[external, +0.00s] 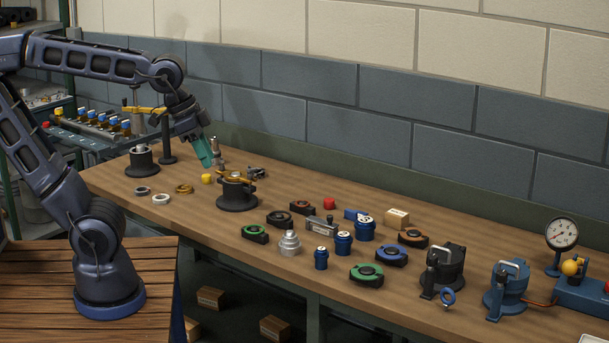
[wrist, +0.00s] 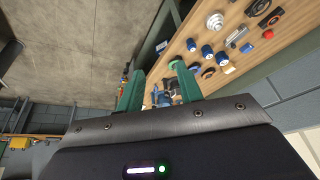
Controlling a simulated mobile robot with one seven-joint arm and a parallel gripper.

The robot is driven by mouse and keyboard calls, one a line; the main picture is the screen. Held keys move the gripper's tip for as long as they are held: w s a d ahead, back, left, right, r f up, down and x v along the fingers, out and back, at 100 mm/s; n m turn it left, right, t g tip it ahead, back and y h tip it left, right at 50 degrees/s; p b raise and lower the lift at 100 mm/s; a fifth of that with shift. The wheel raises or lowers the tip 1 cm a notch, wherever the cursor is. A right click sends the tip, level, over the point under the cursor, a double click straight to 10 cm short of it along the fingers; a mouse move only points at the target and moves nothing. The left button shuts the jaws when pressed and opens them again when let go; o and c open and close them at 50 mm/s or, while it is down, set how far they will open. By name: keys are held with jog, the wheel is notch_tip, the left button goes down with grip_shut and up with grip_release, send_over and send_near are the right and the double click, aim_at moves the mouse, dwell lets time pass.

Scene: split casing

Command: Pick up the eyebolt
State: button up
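A small blue ring on a short stem (external: 447,298), which looks like the eyebolt, is on the bench at the foot of the black clamped casing (external: 443,270). I cannot single it out in the wrist view. My gripper (external: 207,163) is far to the left of it, raised over the left part of the bench near a black round base with a yellow piece (external: 237,191). In the wrist view my gripper (wrist: 160,84) has its two teal fingers wide apart, with nothing held between them. Distant bench items show through the gap.
Several blue, green, orange and black parts fill the middle of the bench (external: 330,285). A blue clamped casing (external: 507,287) and a dial gauge (external: 561,235) stand at the right. A yellow cap (external: 207,179) lies near my gripper. The wall runs behind the bench.

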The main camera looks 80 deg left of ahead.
jog(key=w+d+r+m, duration=0.1)
jog(key=w+d+m, duration=0.2)
jog(key=w, duration=1.2)
jog(key=m+g+h, duration=0.2)
jog(key=m+h, duration=0.2)
jog(key=m, duration=0.4)
send_over(451, 294)
jog(key=s+a, duration=0.2)
jog(key=a, duration=0.2)
notch_tip(451, 294, down, 25)
jog(key=x, duration=1)
jog(key=shift+w+a+f, duration=0.15)
jog(key=shift+a+f, duration=0.05)
jog(key=shift+f, duration=0.2)
jog(key=shift+c, duration=0.5)
grip_shut()
